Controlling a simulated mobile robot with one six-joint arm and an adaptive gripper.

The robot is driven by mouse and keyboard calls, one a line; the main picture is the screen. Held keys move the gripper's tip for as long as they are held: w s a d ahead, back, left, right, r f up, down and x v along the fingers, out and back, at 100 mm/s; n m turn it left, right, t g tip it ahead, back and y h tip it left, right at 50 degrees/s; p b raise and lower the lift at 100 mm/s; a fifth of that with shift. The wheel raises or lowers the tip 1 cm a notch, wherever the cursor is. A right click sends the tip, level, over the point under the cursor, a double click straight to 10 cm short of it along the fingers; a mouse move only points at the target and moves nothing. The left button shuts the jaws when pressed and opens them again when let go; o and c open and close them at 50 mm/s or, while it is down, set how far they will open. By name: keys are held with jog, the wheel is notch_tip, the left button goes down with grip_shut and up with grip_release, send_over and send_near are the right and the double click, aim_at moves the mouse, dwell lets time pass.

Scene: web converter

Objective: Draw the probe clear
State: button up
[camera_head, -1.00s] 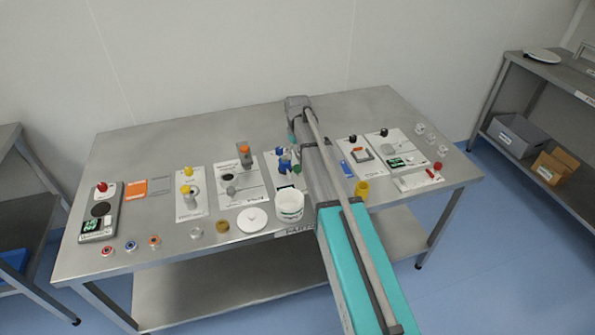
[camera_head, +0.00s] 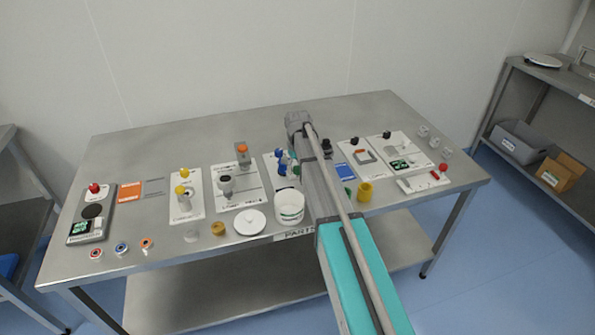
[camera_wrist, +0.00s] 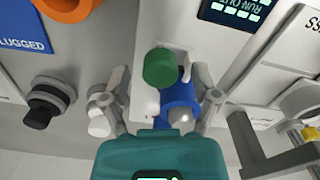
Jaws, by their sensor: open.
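In the wrist view my gripper (camera_wrist: 160,88) is open, its two grey fingers standing apart on either side of a blue fitting (camera_wrist: 178,98). A green round cap (camera_wrist: 158,68) lies between and just beyond the fingertips, next to the blue fitting. A small pale ball shows at the near side of the blue part. I cannot tell which of these is the probe, nor whether the fingers touch anything. In the head view blue knobs (camera_head: 281,155) stand on a white panel left of my arm; my gripper is hidden there.
In the head view a white tub (camera_head: 289,207), white lid (camera_head: 249,222) and yellow cup (camera_head: 365,192) stand near the table's front.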

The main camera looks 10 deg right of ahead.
jog(key=shift+f, duration=0.1)
dwell(0.3)
jog(key=shift+s, duration=0.1)
grip_shut()
